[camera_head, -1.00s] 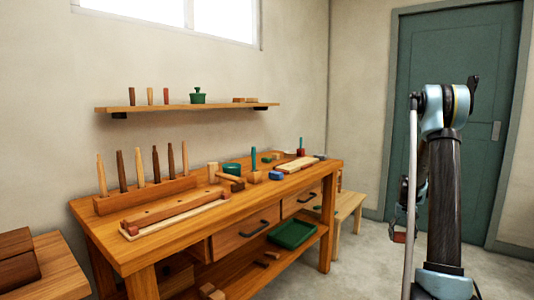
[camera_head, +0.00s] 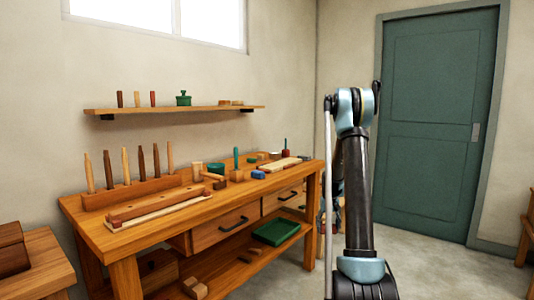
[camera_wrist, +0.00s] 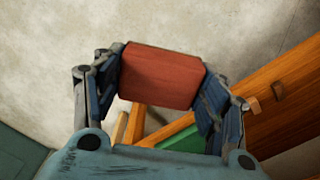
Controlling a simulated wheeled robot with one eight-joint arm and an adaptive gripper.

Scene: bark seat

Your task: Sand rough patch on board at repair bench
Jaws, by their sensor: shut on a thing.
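In the wrist view my gripper (camera_wrist: 162,78) is shut on a reddish-brown block (camera_wrist: 160,77), with one finger on each side of it. The block is held above the floor, clear of other things. The repair bench (camera_head: 150,235) stands left of my arm in the head view. A pale board (camera_head: 277,165) lies near the back right of its top. A long pale strip (camera_head: 160,213) lies along the front left, beside a reddish bar. I cannot make out a rough patch on either. My gripper is hidden behind my arm in the head view.
A blue block (camera_head: 258,174) and small wooden pieces crowd the middle of the bench top. A peg rack (camera_head: 142,190) stands at its back left. A green tray (camera_head: 276,232) sits on the lower shelf. Open floor (camera_head: 425,255) lies right of my arm.

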